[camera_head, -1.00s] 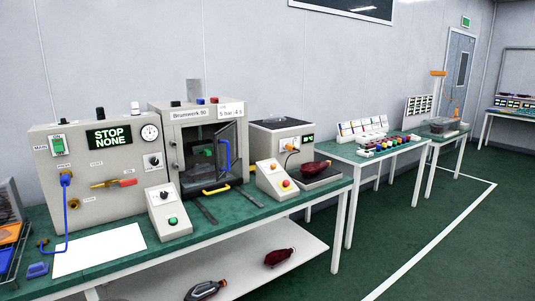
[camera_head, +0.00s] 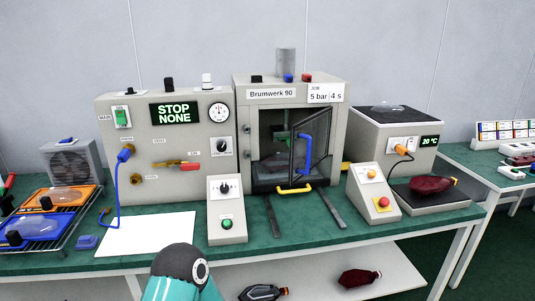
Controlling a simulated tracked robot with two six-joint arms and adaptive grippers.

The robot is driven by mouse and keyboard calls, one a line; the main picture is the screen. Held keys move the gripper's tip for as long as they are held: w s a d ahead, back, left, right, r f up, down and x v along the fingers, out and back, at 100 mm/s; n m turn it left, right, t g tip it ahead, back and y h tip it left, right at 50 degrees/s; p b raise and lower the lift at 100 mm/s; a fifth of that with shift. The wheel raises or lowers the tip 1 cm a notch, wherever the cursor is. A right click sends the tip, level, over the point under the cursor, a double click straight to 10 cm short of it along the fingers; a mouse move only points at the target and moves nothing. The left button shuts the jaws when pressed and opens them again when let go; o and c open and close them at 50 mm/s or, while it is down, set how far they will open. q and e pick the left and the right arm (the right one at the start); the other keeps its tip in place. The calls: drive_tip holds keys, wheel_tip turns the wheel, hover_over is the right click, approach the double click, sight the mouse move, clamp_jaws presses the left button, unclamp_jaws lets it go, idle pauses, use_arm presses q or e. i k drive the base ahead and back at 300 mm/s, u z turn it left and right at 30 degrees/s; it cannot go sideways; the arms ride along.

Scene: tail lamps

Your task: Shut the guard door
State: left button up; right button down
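The guard door (camera_head: 318,135) is a dark-framed clear panel with a blue upright handle (camera_head: 306,148). It stands open, swung out at an angle on the right side of the opening of the grey machine (camera_head: 243,130) labelled "Brumwerk 90". The dark chamber with a green part (camera_head: 282,139) inside shows to the left of the door. A yellow handle (camera_head: 294,189) sits low at the front of the opening. A teal and dark grey link of my arm shows at the bottom edge, well below the door. Neither of my grippers is in view.
A control box with a green button (camera_head: 227,224) and one with a red button (camera_head: 383,202) flank the front of the machine. Two dark rails (camera_head: 332,208) lie between them. A grey panel reading "STOP NONE" (camera_head: 174,112) stands left. White paper (camera_head: 148,234) lies before it.

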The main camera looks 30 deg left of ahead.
sight(302, 173)
drive_tip(key=u, duration=0.4)
drive_tip(key=i, duration=0.9)
drive_tip(key=u, duration=0.65)
drive_tip(key=k, duration=0.75)
drive_tip(key=u, duration=0.2)
drive_tip(key=i, duration=0.8)
drive_tip(key=z, duration=0.1)
